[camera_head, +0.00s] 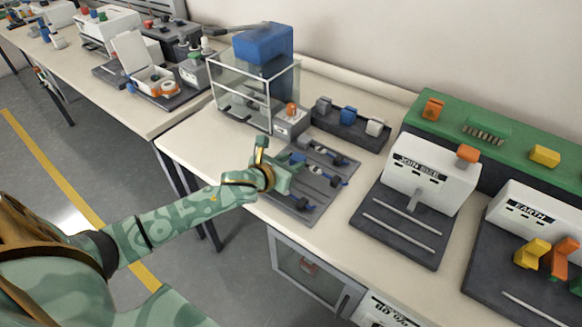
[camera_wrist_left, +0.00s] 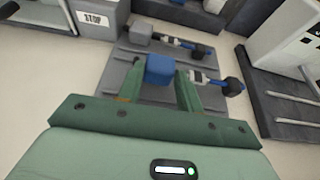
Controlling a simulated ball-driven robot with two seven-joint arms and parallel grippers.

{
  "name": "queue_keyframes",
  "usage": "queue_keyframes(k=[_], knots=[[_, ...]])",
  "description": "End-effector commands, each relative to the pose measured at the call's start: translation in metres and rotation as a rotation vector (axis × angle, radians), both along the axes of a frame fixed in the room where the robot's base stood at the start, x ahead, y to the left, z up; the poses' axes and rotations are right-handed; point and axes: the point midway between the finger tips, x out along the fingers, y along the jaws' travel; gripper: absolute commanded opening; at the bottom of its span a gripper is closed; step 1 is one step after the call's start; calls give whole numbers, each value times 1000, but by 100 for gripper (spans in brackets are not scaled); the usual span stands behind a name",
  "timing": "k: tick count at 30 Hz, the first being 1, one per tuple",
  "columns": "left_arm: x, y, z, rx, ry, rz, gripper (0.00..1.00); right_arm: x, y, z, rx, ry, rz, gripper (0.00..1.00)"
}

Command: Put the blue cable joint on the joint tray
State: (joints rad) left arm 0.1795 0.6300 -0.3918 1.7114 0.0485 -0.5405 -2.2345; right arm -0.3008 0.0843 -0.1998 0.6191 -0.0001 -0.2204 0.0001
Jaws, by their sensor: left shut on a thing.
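My left gripper (camera_head: 289,170) is over the dark grey joint tray (camera_head: 331,194) on the bench. In the left wrist view its two green fingers (camera_wrist_left: 158,88) are closed on the blue block end of the blue cable joint (camera_wrist_left: 160,69). The joint's pale connector and dark end extend to the right of the fingers, over the tray (camera_wrist_left: 122,82). I cannot tell whether the joint touches the tray. Another cable joint (camera_wrist_left: 172,40), with a grey block end, lies further back on the tray. My right gripper is not in view.
A clear-walled box machine (camera_head: 240,88) with a blue top stands behind the tray. A dark rack (camera_head: 347,131) with grey, blue and white blocks is at the back. A white unit (camera_head: 432,180) on a dark base stands to the right. The bench's front-left corner is bare.

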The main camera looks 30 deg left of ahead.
Motion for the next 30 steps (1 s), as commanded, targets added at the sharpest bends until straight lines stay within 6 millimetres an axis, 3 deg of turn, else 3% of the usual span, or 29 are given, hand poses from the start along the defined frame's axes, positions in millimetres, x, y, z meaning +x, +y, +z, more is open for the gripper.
queue_keyframes(k=[9, 24, 25, 27, 30], knots=[[1, 0, -4, 1, -3, 1, 7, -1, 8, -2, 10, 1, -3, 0], [0, 0, -15, 2, -3, 0, 7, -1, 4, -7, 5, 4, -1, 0], [0, 0, -16, 2, -2, 0, 44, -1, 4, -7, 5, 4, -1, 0], [0, 0, -16, 2, -2, 0, 57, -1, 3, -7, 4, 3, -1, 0], [0, 0, -16, 2, -2, 0, 57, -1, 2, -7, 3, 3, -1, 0]])
